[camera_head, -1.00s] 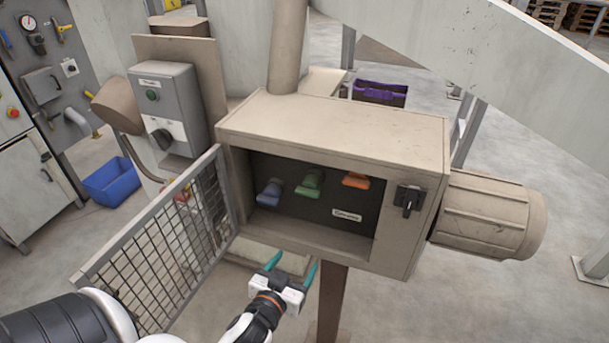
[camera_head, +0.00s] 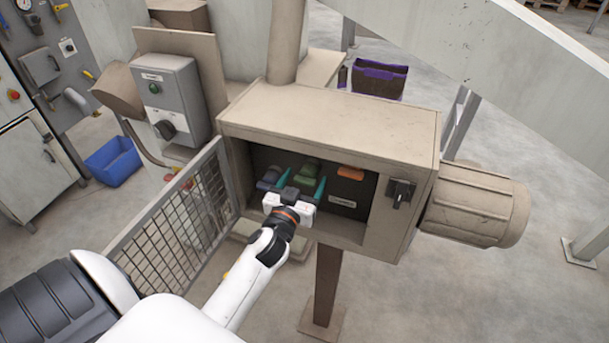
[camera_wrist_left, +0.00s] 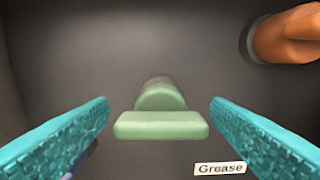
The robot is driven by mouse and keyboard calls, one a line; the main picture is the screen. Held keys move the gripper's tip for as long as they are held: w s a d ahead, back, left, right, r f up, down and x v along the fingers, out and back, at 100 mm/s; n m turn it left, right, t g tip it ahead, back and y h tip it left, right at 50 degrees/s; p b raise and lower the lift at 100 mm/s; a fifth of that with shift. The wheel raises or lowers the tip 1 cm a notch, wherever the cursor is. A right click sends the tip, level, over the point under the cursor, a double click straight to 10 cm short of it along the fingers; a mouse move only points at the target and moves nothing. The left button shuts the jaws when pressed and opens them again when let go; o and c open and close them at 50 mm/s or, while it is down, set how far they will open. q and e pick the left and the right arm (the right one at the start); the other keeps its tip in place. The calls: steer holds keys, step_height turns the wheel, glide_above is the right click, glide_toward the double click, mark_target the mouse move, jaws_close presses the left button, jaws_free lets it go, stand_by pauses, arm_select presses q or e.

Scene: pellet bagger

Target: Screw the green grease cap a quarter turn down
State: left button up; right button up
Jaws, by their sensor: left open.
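The green grease cap (camera_head: 308,172) sits on the dark back panel inside the beige box (camera_head: 330,125). In the left wrist view the green cap (camera_wrist_left: 160,115) shows a round hub with a wide bar that lies level. My left gripper (camera_head: 303,188) is open and reaches into the box. In the left wrist view its two teal fingers (camera_wrist_left: 160,130) stand left and right of the cap, apart from it. My right gripper is in neither view.
A blue cap (camera_head: 268,178) is left of the green one, and an orange cap (camera_head: 351,172) is to its right. A label reading "Grease" (camera_wrist_left: 220,168) is below right. The mesh door (camera_head: 180,225) stands open at left. A black switch (camera_head: 400,192) is on the box's right front.

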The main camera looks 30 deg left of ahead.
arm_select(q)
steer(key=shift+w, duration=0.4)
steer(key=shift+c, duration=0.4)
steer(key=c, duration=0.9)
steer(key=shift+m, duration=0.3)
